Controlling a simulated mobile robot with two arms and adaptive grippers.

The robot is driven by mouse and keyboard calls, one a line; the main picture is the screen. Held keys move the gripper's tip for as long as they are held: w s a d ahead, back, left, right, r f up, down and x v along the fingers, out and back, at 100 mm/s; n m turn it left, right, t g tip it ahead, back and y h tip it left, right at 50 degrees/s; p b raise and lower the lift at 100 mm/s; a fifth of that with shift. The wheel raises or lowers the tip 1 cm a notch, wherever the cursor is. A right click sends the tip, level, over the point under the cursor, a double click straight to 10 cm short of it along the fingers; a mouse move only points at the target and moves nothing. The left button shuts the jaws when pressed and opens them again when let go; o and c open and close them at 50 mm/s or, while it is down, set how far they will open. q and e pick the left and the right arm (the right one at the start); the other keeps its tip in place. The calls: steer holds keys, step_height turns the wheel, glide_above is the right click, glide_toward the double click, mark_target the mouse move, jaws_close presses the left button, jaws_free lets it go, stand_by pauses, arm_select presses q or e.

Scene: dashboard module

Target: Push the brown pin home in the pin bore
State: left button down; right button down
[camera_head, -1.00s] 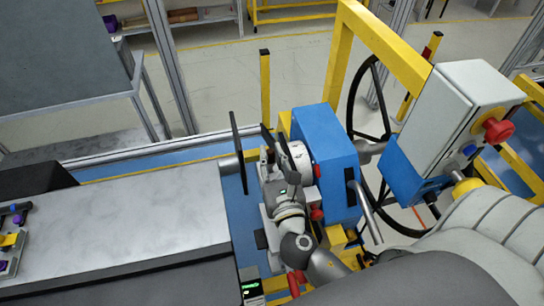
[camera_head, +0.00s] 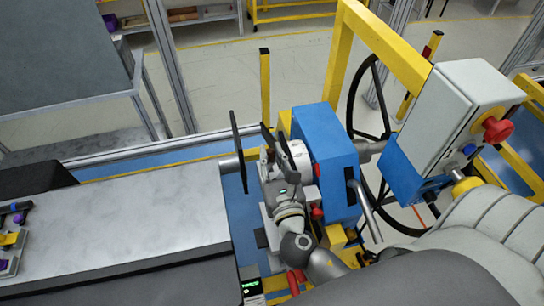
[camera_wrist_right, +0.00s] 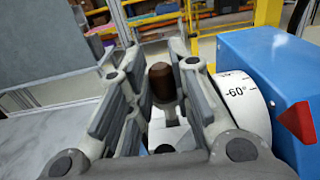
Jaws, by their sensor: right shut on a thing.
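My right gripper (camera_head: 274,146) is in front of the left face of the blue housing (camera_head: 330,165), beside the white round dial. The pin bore is hidden, so I cannot tell how deep the pin sits. In the head view the fingers hide the pin. My left gripper is out of view.
The white dial (camera_wrist_right: 243,103), marked -60°, and a red pointer (camera_wrist_right: 300,122) are close to the right of the fingers. A thin dark upright panel (camera_head: 239,150) stands left of the gripper. A handwheel (camera_head: 374,100) and grey control box (camera_head: 465,105) stand right. The grey bench (camera_head: 140,220) is mostly bare.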

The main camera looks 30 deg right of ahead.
steer(key=shift+f+b, duration=1)
steer(key=shift+f, duration=0.35)
steer(key=c, duration=1.2)
jaws_free()
steer(key=shift+c, duration=0.2)
steer(key=shift+s, duration=0.1)
steer(key=v, duration=1.1)
steer(key=shift+s, duration=0.4)
steer(key=shift+a+r, duration=0.1)
steer(key=shift+r, duration=0.05)
